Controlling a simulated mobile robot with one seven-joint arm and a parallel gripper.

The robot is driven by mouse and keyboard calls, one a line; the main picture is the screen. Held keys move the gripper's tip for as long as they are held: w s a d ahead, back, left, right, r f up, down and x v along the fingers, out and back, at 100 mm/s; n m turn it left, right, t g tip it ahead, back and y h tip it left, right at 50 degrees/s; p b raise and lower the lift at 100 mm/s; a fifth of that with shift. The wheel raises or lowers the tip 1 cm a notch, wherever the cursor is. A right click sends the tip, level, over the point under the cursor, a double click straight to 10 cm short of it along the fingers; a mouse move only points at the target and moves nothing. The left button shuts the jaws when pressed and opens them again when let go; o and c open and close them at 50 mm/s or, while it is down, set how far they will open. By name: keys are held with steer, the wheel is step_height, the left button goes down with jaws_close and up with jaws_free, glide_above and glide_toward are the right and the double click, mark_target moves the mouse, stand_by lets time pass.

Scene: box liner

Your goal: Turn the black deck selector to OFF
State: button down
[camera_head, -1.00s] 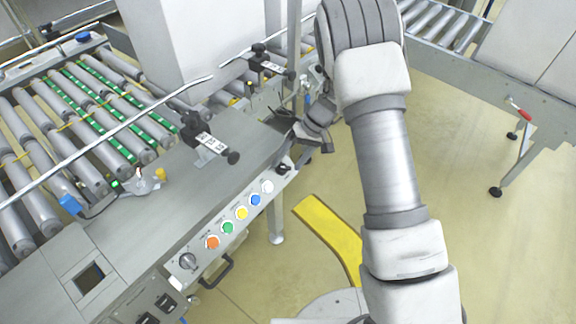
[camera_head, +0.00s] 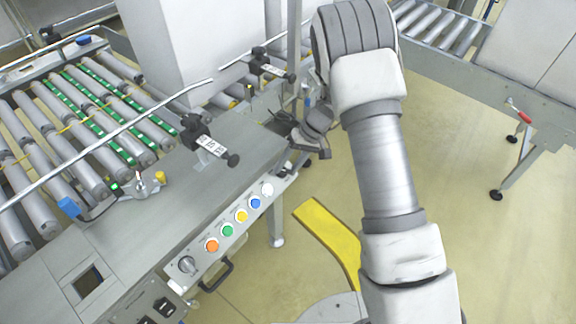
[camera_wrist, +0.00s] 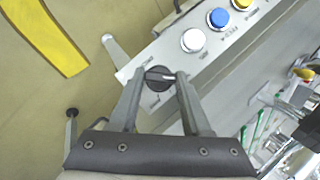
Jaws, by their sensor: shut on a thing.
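The black deck selector (camera_wrist: 159,80) is a round knob with a pale pointer line, at the end of the grey control panel (camera_wrist: 205,62) beside the white button. In the wrist view the pointer points roughly right. The small lettering around the knob is too blurred to read. My gripper (camera_wrist: 160,76) has one finger on each side of the knob and is shut on it. In the head view my wrist is over that end of the panel and mostly hides the knob.
A row of white (camera_head: 267,189), blue (camera_head: 255,202), yellow (camera_head: 242,216), green (camera_head: 227,230) and orange (camera_head: 211,245) buttons runs along the panel. Roller conveyors stand at left and upper right.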

steer(key=m+y, duration=0.1)
steer(key=m, duration=0.2)
steer(key=shift+d+f+y+b, duration=0.1)
steer(key=shift+d+y+b, duration=0.1)
steer(key=shift+y+b, duration=0.2)
steer(key=m+y, duration=0.1)
steer(key=m, duration=0.1)
steer(key=m+y, duration=0.1)
steer(key=m, duration=0.1)
steer(key=shift+d+f+m+y, duration=0.1)
steer(key=shift+m+y, duration=0.2)
steer(key=shift+m+t+b, duration=0.3)
steer(key=shift+c, duration=1.8)
jaws_free()
